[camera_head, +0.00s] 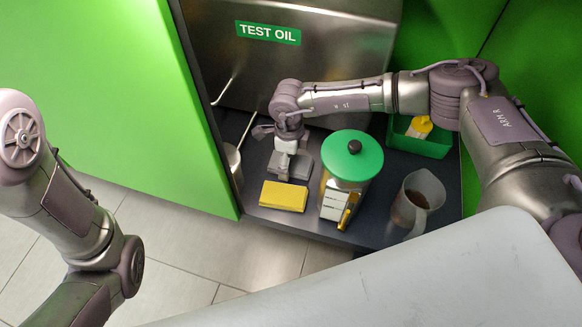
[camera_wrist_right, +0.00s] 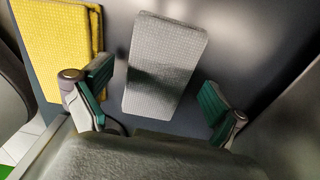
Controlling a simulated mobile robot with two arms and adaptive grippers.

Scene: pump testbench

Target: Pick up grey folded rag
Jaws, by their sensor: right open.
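The grey folded rag (camera_head: 301,167) lies flat on the dark shelf, partly covered by my right gripper (camera_head: 287,170) in the head view. In the right wrist view the grey rag (camera_wrist_right: 165,62) lies ahead of my right gripper (camera_wrist_right: 155,95), roughly centred between its two green-padded fingers. The fingers are wide apart and do not touch the rag. A shadow falls across the rag. My left arm shows at the left of the head view, but its gripper is not in view.
A yellow folded cloth (camera_head: 283,196) lies close by and also shows in the right wrist view (camera_wrist_right: 57,45). A green-lidded container (camera_head: 352,158), a jug of dark liquid (camera_head: 416,202) and a green bin (camera_head: 424,141) stand to the right. A steel TEST OIL tank (camera_head: 330,50) rises behind.

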